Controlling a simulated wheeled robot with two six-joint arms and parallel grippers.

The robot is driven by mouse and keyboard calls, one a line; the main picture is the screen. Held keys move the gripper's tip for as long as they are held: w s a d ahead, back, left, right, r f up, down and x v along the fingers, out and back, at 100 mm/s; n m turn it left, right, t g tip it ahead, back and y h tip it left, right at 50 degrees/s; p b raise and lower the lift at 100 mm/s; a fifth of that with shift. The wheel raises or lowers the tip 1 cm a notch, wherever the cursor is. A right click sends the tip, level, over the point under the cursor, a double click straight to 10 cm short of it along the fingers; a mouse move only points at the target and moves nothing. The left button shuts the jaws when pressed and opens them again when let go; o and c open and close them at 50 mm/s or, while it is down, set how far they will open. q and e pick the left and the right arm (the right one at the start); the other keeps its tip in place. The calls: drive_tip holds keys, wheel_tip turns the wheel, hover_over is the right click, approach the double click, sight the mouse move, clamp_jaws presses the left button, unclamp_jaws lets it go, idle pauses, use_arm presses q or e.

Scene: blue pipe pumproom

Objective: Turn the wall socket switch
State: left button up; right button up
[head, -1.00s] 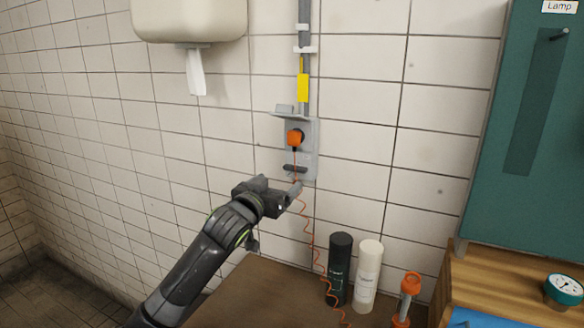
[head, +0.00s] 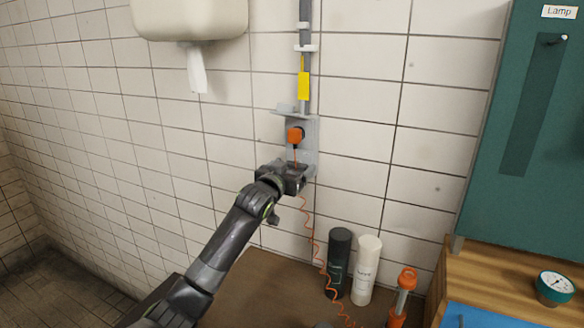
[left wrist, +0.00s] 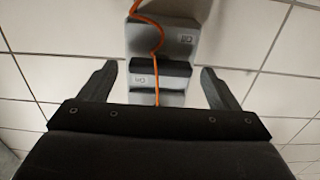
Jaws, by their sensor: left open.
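The wall socket (head: 311,133) is a grey box on the tiled wall with an orange plug (head: 296,135) in it. It also shows in the left wrist view (left wrist: 183,44). Its switch (left wrist: 160,76) is a dark-topped rocker with a small label, lying between my fingers in the left wrist view. My left gripper (head: 298,172) is at the socket's lower part and covers the switch in the head view. Its jaws are open, one finger on each side of the switch, with gaps visible. The orange cord (left wrist: 156,35) hangs in front of the switch. My right gripper is not in view.
The coiled cord (head: 309,225) runs down to a brown tabletop (head: 262,290). A black bottle (head: 338,262), a white bottle (head: 365,270) and an orange-capped tool (head: 403,290) stand at right. A paper dispenser (head: 190,18) hangs upper left. A green board (head: 525,140) is at right.

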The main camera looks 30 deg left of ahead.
use_arm(q)
drive_tip(key=c, duration=1)
drive_tip(key=shift+n, duration=0.4)
drive_tip(key=n+p, duration=0.1)
drive_tip(key=n, duration=0.3)
drive_tip(key=shift+a+n+p, duration=0.15)
drive_tip(key=shift+n+p, duration=0.15)
drive_tip(key=shift+n, duration=0.1)
drive_tip(key=n, duration=0.3)
drive_tip(key=shift+p, duration=0.4)
drive_tip(key=shift+a+f+n, duration=0.1)
drive_tip(key=shift+n, duration=1.6)
